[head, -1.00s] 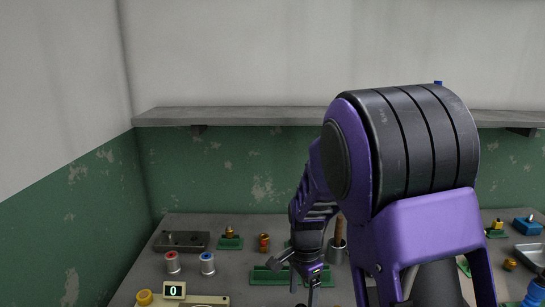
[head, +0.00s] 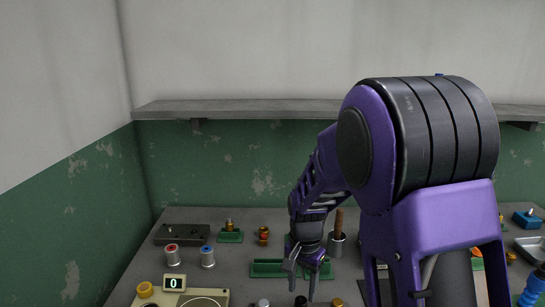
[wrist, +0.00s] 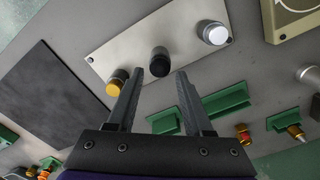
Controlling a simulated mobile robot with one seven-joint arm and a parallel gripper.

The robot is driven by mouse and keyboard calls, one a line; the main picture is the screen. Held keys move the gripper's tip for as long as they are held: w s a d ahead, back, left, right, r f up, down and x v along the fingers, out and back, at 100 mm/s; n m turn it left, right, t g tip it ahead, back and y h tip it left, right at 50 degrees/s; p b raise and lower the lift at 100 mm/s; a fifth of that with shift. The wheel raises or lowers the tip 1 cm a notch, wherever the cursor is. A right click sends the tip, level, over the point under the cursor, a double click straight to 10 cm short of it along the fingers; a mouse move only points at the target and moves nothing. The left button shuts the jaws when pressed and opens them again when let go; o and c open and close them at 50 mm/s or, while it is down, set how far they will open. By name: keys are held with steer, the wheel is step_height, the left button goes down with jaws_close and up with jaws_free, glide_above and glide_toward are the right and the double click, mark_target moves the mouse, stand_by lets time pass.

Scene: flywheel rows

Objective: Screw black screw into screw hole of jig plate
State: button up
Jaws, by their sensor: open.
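The jig plate (wrist: 130,45) is a pale metal plate in the wrist view. The black screw (wrist: 160,62) stands on it with its dark round head towards me, between a white-headed screw (wrist: 213,33) and a yellow-headed screw (wrist: 117,82). The black head also shows at the bottom of the head view (head: 300,301). My gripper (wrist: 159,73) is open, with its two fingertips on either side of the black head in the picture. I cannot tell the height left between them, and no contact shows. The screw's shaft and its hole are hidden.
A dark square pad (wrist: 50,95) lies beside the plate. Green holders (wrist: 226,101) stand close behind the gripper. A counter box reading 0 (head: 174,283), spools (head: 172,255), a cup with a brown handle (head: 336,246) and a grey block (head: 182,234) surround the area.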

mark_target(301, 299)
steer(key=n, duration=0.5)
steer(key=shift+n, duration=0.3)
steer(key=n, duration=1)
steer(key=shift+n+p, duration=0.3)
steer(key=n, duration=0.5)
steer(key=shift+n, duration=0.4)
steer(key=shift+f, duration=0.15)
steer(key=shift+f+b, duration=0.9)
steer(key=shift+f, duration=0.5)
